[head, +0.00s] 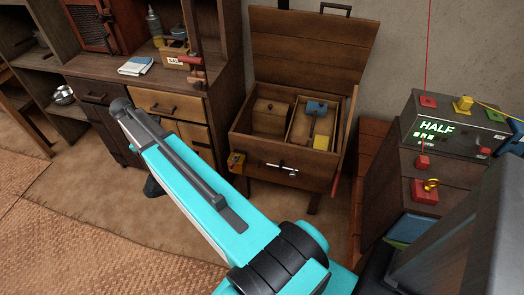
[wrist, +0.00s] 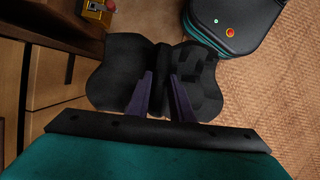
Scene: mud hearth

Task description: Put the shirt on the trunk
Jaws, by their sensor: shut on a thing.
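The shirt (wrist: 120,75) is black or very dark and hangs bunched in my gripper (wrist: 160,95) in the wrist view. The two purple fingers are shut on its middle, and its cloth spreads out to both sides. A small dark patch (head: 152,187) shows beside my arm in the head view; I cannot tell if it is the shirt. My gripper is hidden behind my arm there. A wooden chest (head: 258,150) on legs stands with its lid open in the head view; I cannot tell if it is the trunk.
The chest holds boxes and tools. A drawer cabinet (head: 165,103) with a cloth (head: 136,66) and bottle on top stands left of it. Wooden drawers also lie close left in the wrist view (wrist: 55,75). A box marked HALF (head: 436,127) is at right. Woven matting (head: 60,235) is clear.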

